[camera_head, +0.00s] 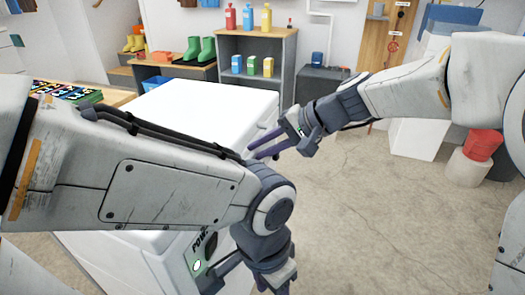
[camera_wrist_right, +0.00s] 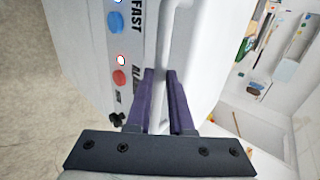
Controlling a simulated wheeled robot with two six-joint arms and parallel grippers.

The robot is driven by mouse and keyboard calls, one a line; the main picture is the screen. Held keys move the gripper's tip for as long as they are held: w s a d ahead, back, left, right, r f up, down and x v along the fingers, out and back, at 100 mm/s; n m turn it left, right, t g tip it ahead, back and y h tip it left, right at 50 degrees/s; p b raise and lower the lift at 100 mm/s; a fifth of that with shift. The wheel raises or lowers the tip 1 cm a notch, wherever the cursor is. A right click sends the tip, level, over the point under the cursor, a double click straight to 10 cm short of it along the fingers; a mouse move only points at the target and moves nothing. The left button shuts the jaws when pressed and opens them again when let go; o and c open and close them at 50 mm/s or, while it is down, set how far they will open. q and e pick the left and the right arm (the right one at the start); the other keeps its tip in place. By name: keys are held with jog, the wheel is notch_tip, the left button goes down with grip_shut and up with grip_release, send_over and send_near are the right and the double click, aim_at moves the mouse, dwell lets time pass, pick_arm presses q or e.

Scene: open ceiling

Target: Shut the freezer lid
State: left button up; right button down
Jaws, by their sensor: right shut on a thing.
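The white freezer lid (camera_head: 205,105) lies across the middle of the head view, largely covered by my left arm; how far it is raised is hard to tell. The white freezer body (camera_head: 110,255) shows below it. My right gripper (camera_head: 262,148) is at the lid's right edge. In the right wrist view, its purple fingers (camera_wrist_right: 160,78) are shut on the white bar handle (camera_wrist_right: 178,30), beside the panel with blue and red buttons (camera_wrist_right: 120,76). My left gripper (camera_head: 276,278) hangs in front of the freezer, cut off by the bottom edge, so its jaws are unclear.
A shelf (camera_head: 257,50) with bottles and cartons stands behind the freezer, and green boots (camera_head: 196,49) sit on a bench. A table with a colourful top (camera_head: 65,91) is at the left. A red container (camera_head: 483,145) stands at right. The concrete floor (camera_head: 370,220) right of the freezer is clear.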

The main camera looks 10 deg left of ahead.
jog(key=shift+d+f, duration=0.2)
jog(key=shift+f, duration=0.55)
jog(key=c, duration=0.8)
grip_release()
jog(key=shift+r, duration=0.1)
jog(key=shift+a+r, duration=0.1)
jog(key=p+v, duration=0.2)
jog(key=v, duration=0.8)
jog(key=shift+r+p, duration=0.2)
jog(key=shift+p, duration=0.2)
